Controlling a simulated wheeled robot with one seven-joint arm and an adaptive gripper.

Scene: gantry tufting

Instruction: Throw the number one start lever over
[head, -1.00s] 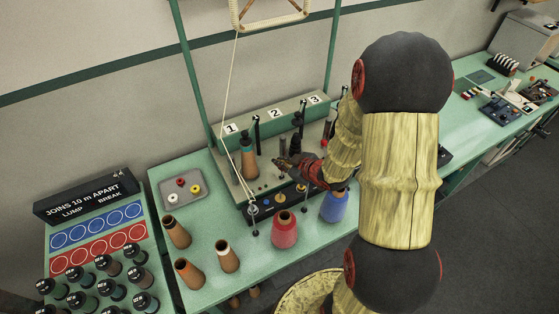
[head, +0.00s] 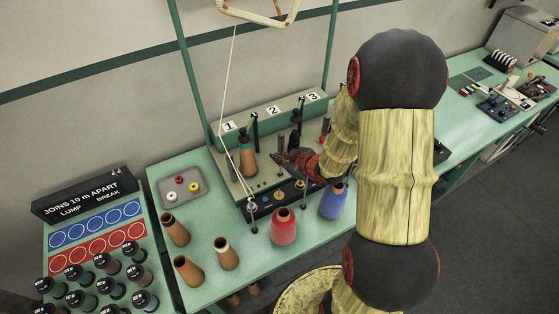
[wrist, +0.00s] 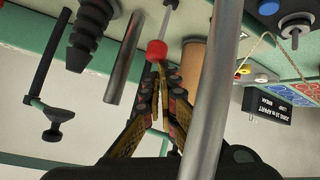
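The winding machine (head: 262,186) carries the number plates 1, 2 and 3; plate 1 (head: 229,126) is at its left end. A brown and teal cone (head: 247,160) stands below plate 1. My gripper (head: 279,158) is above the machine top, right of this cone. In the wrist view a red knob on a thin metal rod (wrist: 157,51), apparently the start lever, is just beyond the tips of my gripper (wrist: 160,82). The fingers are a narrow gap apart, with nothing clearly held between them. I cannot pick out the lever in the head view.
A metal post (wrist: 208,110) and a dark stepped spindle (wrist: 90,35) flank my fingers in the wrist view. Red (head: 284,227) and blue (head: 333,203) cones stand in front of the machine. A small tray (head: 182,186) and brown cones are at the left.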

